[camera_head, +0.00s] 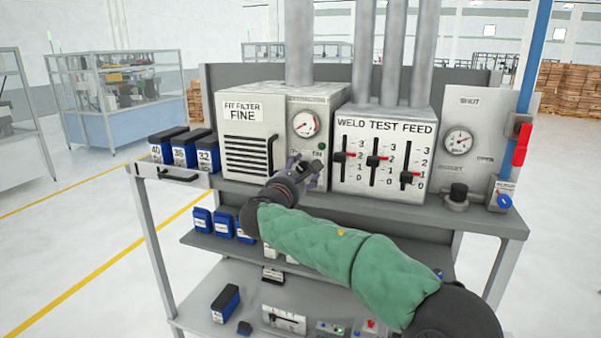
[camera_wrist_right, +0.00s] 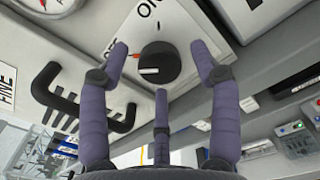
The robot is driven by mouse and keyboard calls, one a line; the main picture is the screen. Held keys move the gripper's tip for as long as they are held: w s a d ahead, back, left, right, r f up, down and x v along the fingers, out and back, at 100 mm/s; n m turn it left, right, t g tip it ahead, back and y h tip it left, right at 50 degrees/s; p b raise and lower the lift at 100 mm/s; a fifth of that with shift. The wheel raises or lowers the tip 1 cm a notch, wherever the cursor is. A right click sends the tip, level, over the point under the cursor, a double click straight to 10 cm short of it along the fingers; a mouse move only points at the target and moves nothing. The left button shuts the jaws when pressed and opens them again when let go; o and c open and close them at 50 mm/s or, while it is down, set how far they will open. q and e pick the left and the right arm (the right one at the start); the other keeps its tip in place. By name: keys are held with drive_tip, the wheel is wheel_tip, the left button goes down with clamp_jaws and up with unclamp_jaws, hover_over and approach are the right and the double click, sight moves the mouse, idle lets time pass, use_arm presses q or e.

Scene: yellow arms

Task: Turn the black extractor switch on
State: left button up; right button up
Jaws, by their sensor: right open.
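The black extractor switch (camera_wrist_right: 160,62) is a round knob on a white plate lettered OFF and ON, in the right wrist view. Its white and orange pointer mark faces left in that view, on the OFF side; a finger partly covers the OFF lettering. My right gripper (camera_wrist_right: 158,68) is open, its three purple fingers spread around the knob with gaps visible, and I see no clear contact. In the head view my right gripper (camera_head: 304,168) is at the lower right front of the FIT FILTER FINE box (camera_head: 250,143) and hides the knob. My left gripper is not in view.
A black bar handle (camera_wrist_right: 75,100) is close to the left finger. The WELD TEST FEED box (camera_head: 384,195) with three sliders stands to the right. Filter cartridges (camera_head: 205,150) stand at the shelf's left. A gauge (camera_head: 305,124) is above the gripper.

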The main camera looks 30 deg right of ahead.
drive_tip(key=c, duration=1.1)
drive_tip(key=shift+f+m+b, duration=0.2)
drive_tip(key=shift+m+b, duration=0.3)
drive_tip(key=shift+b, duration=0.35)
drive_tip(key=shift+c, duration=0.2)
drive_tip(key=m+b, duration=0.8)
drive_tip(key=b, duration=0.2)
drive_tip(key=shift+a+f, duration=0.1)
drive_tip(key=shift+f, duration=0.05)
drive_tip(key=m+b, duration=0.4)
drive_tip(key=m, duration=0.1)
drive_tip(key=shift+r+m+b, duration=0.15)
drive_tip(key=shift+m+b, duration=0.5)
drive_tip(key=shift+m, duration=0.35)
drive_tip(key=shift+r+m+b, duration=0.1)
drive_tip(key=shift+m+b, duration=0.5)
drive_tip(key=shift+m, duration=0.4)
drive_tip(key=o, duration=1.1)
drive_tip(key=shift+r, duration=0.1)
